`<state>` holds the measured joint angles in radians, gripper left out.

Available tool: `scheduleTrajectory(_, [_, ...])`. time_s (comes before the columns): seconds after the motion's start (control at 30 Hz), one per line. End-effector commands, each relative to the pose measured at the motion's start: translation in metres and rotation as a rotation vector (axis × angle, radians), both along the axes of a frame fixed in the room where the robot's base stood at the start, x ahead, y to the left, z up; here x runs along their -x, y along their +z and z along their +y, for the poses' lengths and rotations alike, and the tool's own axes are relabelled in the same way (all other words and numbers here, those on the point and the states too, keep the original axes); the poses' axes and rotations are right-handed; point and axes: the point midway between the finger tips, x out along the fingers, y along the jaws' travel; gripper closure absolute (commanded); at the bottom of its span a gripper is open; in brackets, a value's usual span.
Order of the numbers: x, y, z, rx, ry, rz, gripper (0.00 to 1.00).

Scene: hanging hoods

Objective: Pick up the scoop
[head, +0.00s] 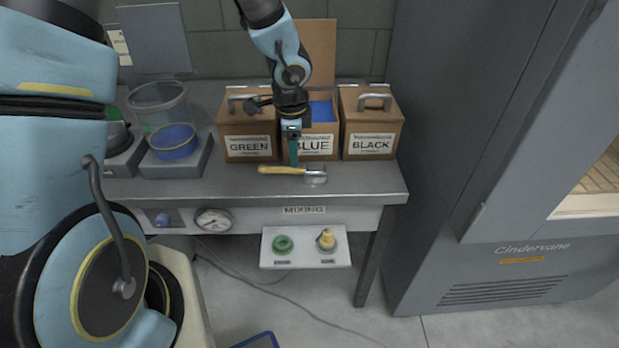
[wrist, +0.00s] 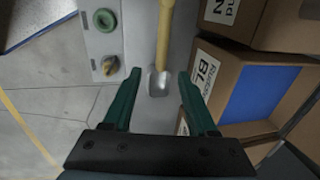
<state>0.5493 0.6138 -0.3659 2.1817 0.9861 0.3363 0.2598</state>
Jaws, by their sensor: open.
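The scoop (head: 283,170) lies on the front part of the grey worktop, in front of the BLUE box. It has a yellow handle pointing left and a metal head at its right end. In the wrist view the scoop's metal head (wrist: 158,83) shows between and beyond my fingertips, with the yellow handle running to the top edge. My gripper (head: 293,163) is above the worktop by the scoop, with its green fingers pointing down. In the wrist view my gripper (wrist: 160,74) is open and empty. I cannot tell how high it is above the scoop.
The GREEN box (head: 247,128), the open BLUE box (head: 323,128) with blue contents, and the BLACK box (head: 371,123) stand behind the scoop. A tall grey cabinet (head: 450,130) stands at the right. The worktop (head: 370,183) is bare at its front right.

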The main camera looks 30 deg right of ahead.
Motion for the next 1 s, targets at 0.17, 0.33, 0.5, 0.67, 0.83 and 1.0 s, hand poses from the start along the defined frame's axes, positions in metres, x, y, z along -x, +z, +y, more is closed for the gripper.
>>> scheduleTrajectory(0.17, [-0.004,-0.020,-0.001,-0.001,0.002,0.000,0.42])
scheduleTrajectory(0.33, [-0.008,-0.031,0.001,-0.002,0.002,0.000,0.42])
scheduleTrajectory(0.5, [-0.016,-0.057,0.005,-0.003,0.003,0.001,0.42])
scheduleTrajectory(0.67, [-0.019,-0.072,0.003,-0.001,0.003,-0.002,0.42])
scheduleTrajectory(0.83, [-0.020,-0.073,0.003,0.000,0.004,-0.001,0.42])
scheduleTrajectory(1.0, [-0.020,-0.073,0.003,0.000,0.005,-0.001,0.51])
